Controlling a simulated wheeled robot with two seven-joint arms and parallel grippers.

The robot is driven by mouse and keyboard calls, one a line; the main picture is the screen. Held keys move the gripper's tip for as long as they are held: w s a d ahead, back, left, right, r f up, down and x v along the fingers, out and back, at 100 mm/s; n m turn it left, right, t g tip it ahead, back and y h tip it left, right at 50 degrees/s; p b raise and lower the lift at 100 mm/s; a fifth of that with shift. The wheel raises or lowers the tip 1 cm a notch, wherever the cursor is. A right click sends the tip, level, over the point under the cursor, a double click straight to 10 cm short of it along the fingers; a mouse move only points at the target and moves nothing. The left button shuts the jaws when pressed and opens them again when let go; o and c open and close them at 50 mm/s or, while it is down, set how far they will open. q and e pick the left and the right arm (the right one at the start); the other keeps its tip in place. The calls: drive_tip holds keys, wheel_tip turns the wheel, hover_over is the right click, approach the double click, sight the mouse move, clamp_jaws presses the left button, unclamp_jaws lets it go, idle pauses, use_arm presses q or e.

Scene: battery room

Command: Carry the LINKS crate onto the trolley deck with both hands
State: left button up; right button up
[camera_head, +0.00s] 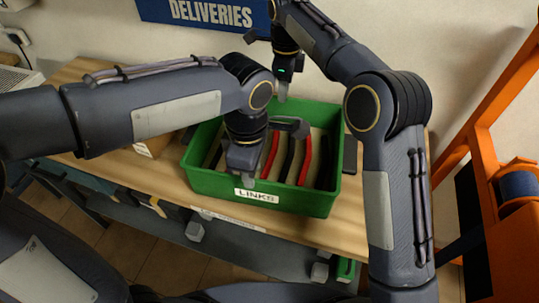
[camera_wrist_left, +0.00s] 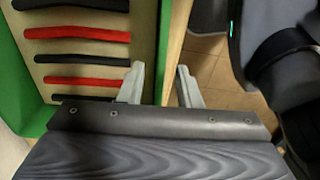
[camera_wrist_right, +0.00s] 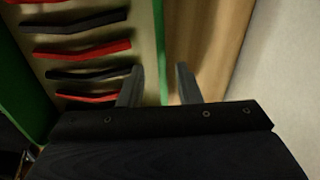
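The green LINKS crate (camera_head: 315,203) stands on a wooden bench (camera_head: 330,235), with several red and black bars inside and its white label facing me. My left gripper (camera_head: 246,174) is at the crate's near wall. In the left wrist view its open fingers (camera_wrist_left: 160,88) stand on either side of the green wall, apart from each other. My right gripper (camera_head: 283,92) is at the far wall. In the right wrist view its fingers (camera_wrist_right: 157,88) are open, one on each side of that wall. I cannot make out a trolley deck for certain.
An orange frame (camera_head: 508,245) with a blue roll (camera_head: 519,185) stands at the right. A cardboard box (camera_head: 153,143) sits left of the crate, partly behind my left arm. A wall with a blue DELIVERIES sign (camera_head: 210,13) is close behind. A grey lower shelf (camera_head: 240,255) runs under the bench.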

sight(256, 205)
use_arm(q)
drive_tip(key=shift+d, duration=0.15)
use_arm(e)
drive_tip(key=shift+w+a+f, duration=0.1)
drive_tip(key=shift+a+f, duration=0.05)
drive_tip(key=shift+a, duration=0.1)
use_arm(q)
drive_tip(key=shift+f, duration=0.15)
use_arm(e)
drive_tip(key=shift+f, duration=0.1)
